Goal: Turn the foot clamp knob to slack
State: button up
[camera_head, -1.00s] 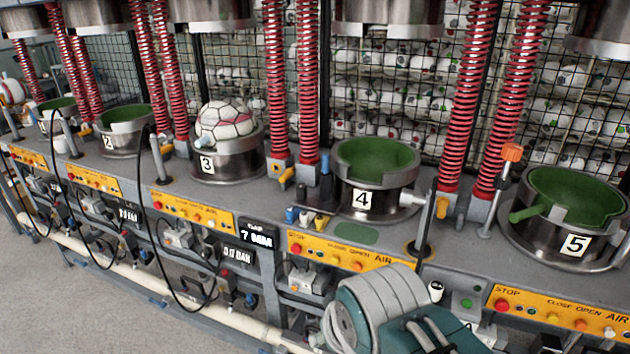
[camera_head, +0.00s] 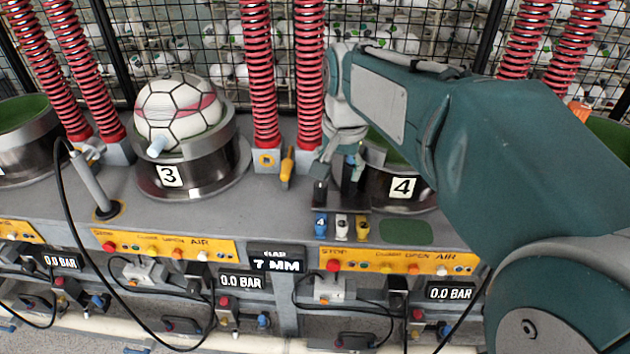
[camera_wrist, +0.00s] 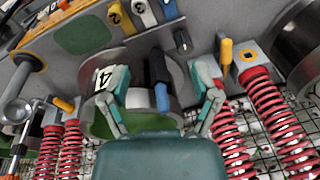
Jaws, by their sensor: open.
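No part is labelled as the foot clamp knob. A yellow-orange knob (camera_head: 287,165) stands at the foot of the red springs between stations 3 and 4; it also shows in the wrist view (camera_wrist: 225,52), right of my fingers and apart from them. My gripper (camera_head: 338,182) is lowered at the left front of the station 4 cup (camera_head: 403,187). In the wrist view my gripper (camera_wrist: 162,108) is open, its fingers spread around a dark upright piece with a blue tip (camera_wrist: 160,80). Contact with that piece cannot be told. My arm hides part of station 4.
Blue, white and yellow numbered tags (camera_head: 341,226) stand just in front of my gripper. A white and pink ball (camera_head: 180,112) sits in the station 3 cup (camera_head: 190,175). Red springs (camera_head: 310,75) rise close behind. The bench is clear before station 3.

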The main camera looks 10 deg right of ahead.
aim_at(320, 183)
jog(key=w+f+m, duration=0.1)
jog(key=w, duration=0.2)
jog(key=w+f+m+g, duration=0.1)
jog(key=w, duration=0.2)
jog(key=w+f+m+g, duration=0.1)
jog(key=w+f+m, duration=0.1)
jog(key=w, duration=0.2)
jog(key=shift+w, duration=0.1)
jog(key=shift+w+f, duration=0.15)
jog(key=shift+w, duration=0.05)
jog(key=shift+a+f, duration=0.2)
jog(key=shift+f, duration=0.1)
notch_tip(320, 183, down, 10)
jog(key=shift+d+f, duration=0.1)
grip_shut()
